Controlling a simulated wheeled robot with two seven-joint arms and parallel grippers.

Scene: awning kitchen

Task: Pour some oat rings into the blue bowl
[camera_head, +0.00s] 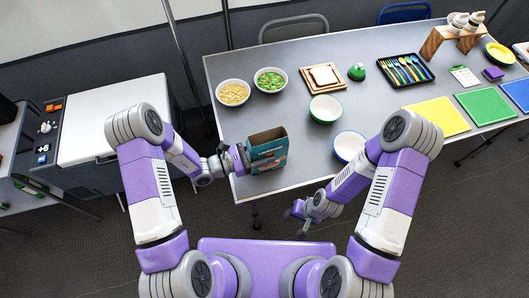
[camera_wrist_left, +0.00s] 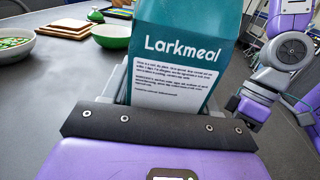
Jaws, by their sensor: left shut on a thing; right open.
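A teal and brown open-topped box (camera_head: 268,149) stands upright at the near left edge of the table. In the left wrist view the box (camera_wrist_left: 180,60) bears the word "Larkmeal"; its contents cannot be seen. My left gripper (camera_head: 238,160) is shut on the box from its left side. A white bowl with a blue outside (camera_head: 349,146) sits near the table's front edge, right of the box, and its inside looks empty. My right gripper (camera_head: 298,212) is open and empty, low in front of the table edge, below the blue bowl.
A cutlery tray (camera_head: 405,70) and coloured mats (camera_head: 440,116) lie right. Table between box and blue bowl is clear.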

